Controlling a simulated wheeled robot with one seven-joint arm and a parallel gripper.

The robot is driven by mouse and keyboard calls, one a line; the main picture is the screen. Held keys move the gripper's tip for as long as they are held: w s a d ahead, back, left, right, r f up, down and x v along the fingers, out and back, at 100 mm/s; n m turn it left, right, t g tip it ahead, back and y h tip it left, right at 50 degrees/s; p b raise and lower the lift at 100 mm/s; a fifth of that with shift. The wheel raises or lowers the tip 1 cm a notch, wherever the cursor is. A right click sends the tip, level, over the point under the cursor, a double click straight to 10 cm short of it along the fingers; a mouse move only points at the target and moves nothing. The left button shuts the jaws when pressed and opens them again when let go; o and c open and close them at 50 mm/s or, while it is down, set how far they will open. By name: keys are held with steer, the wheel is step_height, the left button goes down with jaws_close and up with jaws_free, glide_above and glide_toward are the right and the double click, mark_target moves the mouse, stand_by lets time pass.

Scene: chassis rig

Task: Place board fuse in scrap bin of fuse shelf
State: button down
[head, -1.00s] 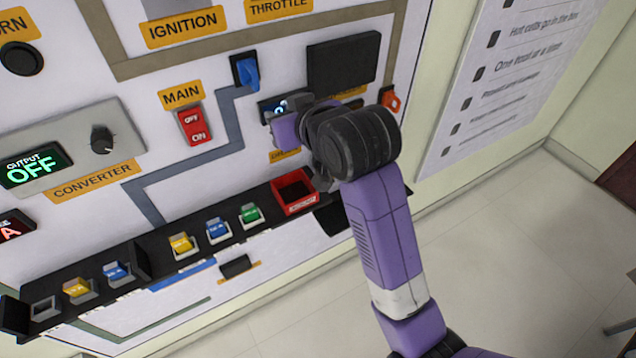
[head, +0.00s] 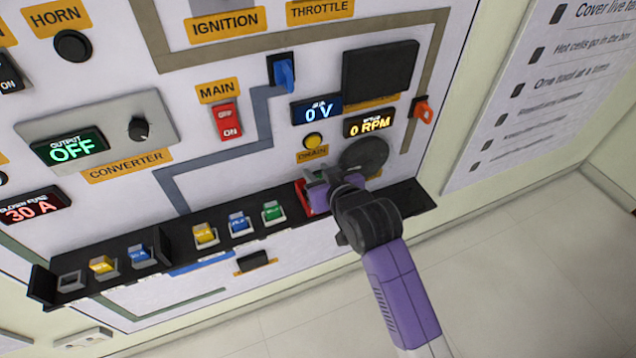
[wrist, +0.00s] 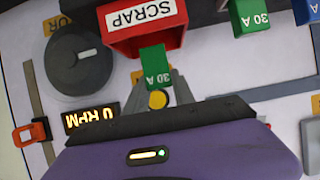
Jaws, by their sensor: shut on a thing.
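My gripper (wrist: 156,88) is shut on a green fuse marked 30 A (wrist: 154,64), which shows between the fingertips in the wrist view. The red scrap bin (wrist: 142,40) with its SCRAP label is just beyond the fuse there, and the fuse's far end overlaps its front edge in the picture. I cannot tell whether the fuse is over or inside the bin. In the head view my gripper (head: 318,188) is at the bin (head: 303,195), at the right part of the black fuse shelf (head: 180,236), and covers most of it.
Several yellow, blue and green fuses stand on the shelf left of the bin, including a green one (head: 273,211). Above are the yellow drain button (head: 313,140), the 0 V display (head: 317,109), the 0 RPM display (head: 369,123) and a grey round part (head: 363,157).

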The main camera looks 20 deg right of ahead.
steer(key=shift+f, duration=1.9)
steer(key=shift+f, duration=0.15)
steer(key=c, duration=1.3)
jaws_free()
steer(key=shift+c, duration=0.2)
steer(key=shift+s+r, duration=0.1)
steer(key=shift+r, duration=0.1)
steer(key=v, duration=1.2)
steer(key=shift+b, duration=0.35)
steer(key=shift+f, duration=0.15)
